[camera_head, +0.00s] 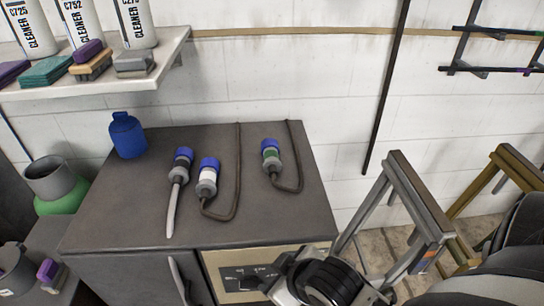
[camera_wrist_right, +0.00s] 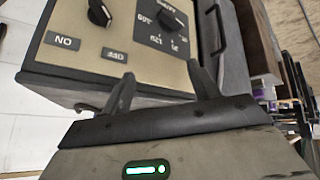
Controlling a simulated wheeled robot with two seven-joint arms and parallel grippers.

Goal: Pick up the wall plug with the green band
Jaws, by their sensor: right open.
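The wall plug with the green band (camera_head: 271,154) lies on the dark grey cabinet top, towards its right side. It has a blue end and a grey lower body, with a brown cable bending beside it. A plug with a white band (camera_head: 207,177) and a plug with a dark band (camera_head: 182,160) lie to its left. My right gripper (camera_wrist_right: 163,88) is open in the right wrist view, with its two fingers apart and nothing between them. In the head view it is low at the cabinet's front, well below the plugs. My left gripper is not in view.
The cabinet top (camera_head: 130,215) has bare room at its front and left. A blue bottle (camera_head: 127,136) stands at its back left. The cabinet front carries a beige control panel (camera_wrist_right: 95,45) with knobs. A metal trestle (camera_head: 405,215) stands to the right. A shelf with cleaner bottles hangs upper left.

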